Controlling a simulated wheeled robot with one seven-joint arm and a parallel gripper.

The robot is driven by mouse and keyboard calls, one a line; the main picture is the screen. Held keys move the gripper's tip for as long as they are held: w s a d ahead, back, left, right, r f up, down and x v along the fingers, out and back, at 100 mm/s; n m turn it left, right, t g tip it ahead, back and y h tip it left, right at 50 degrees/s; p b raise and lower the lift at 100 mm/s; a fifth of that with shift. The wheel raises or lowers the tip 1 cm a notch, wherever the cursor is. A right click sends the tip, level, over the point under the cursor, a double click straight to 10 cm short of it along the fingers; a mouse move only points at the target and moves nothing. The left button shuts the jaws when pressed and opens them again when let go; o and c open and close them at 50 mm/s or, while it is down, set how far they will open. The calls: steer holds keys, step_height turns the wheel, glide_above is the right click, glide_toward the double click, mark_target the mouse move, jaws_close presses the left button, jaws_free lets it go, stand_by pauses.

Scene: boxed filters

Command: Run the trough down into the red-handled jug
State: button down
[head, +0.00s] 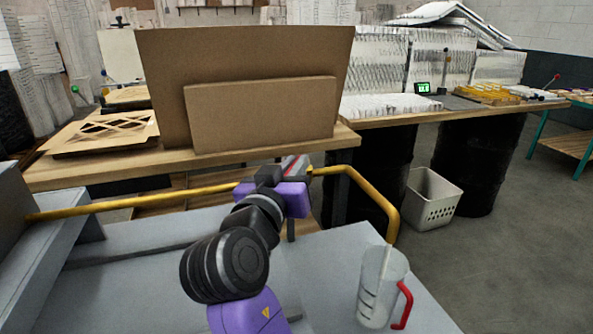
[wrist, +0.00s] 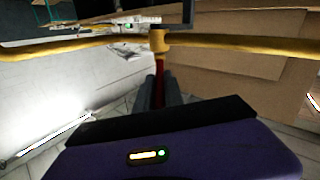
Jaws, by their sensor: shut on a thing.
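The red-handled jug (head: 374,298) is clear and stands upright on the grey surface, under the down-turned end of a yellow pipe (head: 130,205). A thin pale streak shows between the pipe end and the jug; I cannot tell if it is liquid. A grey box-like body (head: 15,235) at the left, where the pipe begins, may be the trough; its inside is hidden. In the wrist view my gripper (wrist: 161,92) is shut on a red lever (wrist: 159,68) below a yellow fitting on the pipe. My gripper (head: 291,172) partly hides this spot in the head view.
A wooden bench (head: 90,176) with large brown cardboard panels (head: 245,65) stands behind the pipe. A pale perforated bin (head: 432,198) sits on the floor between black drums. The grey surface (head: 140,270) left of my arm is mostly clear.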

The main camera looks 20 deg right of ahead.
steer(key=c, duration=1.5)
jaws_free()
steer(key=shift+o, duration=0.2)
steer(key=shift+a, duration=0.1)
steer(key=v, duration=0.7)
steer(key=shift+s, duration=0.3)
steer(key=shift+a, duration=0.15)
